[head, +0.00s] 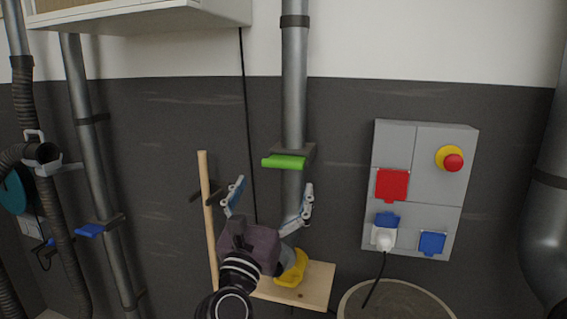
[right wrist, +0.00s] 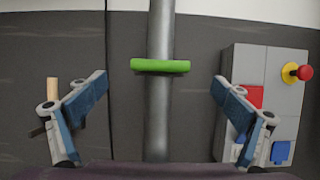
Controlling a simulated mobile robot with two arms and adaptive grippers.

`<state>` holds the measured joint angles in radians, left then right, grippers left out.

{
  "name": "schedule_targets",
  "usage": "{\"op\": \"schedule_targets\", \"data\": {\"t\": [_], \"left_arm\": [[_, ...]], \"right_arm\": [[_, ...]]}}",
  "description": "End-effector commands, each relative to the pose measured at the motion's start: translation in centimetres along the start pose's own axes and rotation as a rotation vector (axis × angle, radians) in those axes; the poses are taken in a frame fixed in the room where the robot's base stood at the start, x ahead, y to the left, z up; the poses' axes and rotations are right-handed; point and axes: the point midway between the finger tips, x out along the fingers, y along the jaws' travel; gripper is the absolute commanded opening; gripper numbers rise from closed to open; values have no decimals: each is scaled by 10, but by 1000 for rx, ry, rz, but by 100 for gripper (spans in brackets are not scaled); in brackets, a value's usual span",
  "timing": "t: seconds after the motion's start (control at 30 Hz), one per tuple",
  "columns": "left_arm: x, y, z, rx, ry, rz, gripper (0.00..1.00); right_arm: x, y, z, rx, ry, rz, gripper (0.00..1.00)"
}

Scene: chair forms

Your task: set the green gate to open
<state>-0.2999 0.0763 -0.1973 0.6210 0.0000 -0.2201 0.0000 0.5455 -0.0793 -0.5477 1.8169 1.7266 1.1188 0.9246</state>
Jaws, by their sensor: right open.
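The green gate (head: 284,161) is a bright green plate in a dark holder on the grey vertical pipe (head: 293,95) at the middle of the head view. Its green part sticks out at the front and left of the pipe. In the right wrist view the green gate (right wrist: 160,66) lies across the pipe, between and beyond my fingers. My right gripper (head: 269,203) is open and empty. It is below the gate in the head view, with its fingers spread to either side and apart from the gate. My left gripper is not in view.
A grey socket box (head: 398,148) with a red emergency button (head: 453,163) is on the wall to the right. A wooden stick (head: 208,225) and a wooden board (head: 318,283) with a yellow thing are near my right gripper. A blue gate (head: 90,230) is on a pipe at left.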

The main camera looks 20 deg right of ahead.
Motion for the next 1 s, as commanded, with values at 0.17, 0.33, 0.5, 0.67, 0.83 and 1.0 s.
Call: {"op": "schedule_targets", "data": {"t": [0.17, 0.33, 0.5, 0.67, 0.83, 1.0], "left_arm": [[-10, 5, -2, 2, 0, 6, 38], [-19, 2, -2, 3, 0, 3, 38], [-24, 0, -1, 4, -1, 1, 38], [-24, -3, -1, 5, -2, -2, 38], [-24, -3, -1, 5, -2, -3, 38], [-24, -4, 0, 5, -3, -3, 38]], "right_arm": [[25, -1, 3, -4, -1, -4, 94], [53, -1, 2, -6, -2, -3, 94], [71, -1, 0, -7, -1, -1, 94], [76, -1, -1, -6, 0, -1, 94], [75, -1, -1, -6, 1, -1, 94], [75, -1, -1, -6, 1, -1, 78]]}}
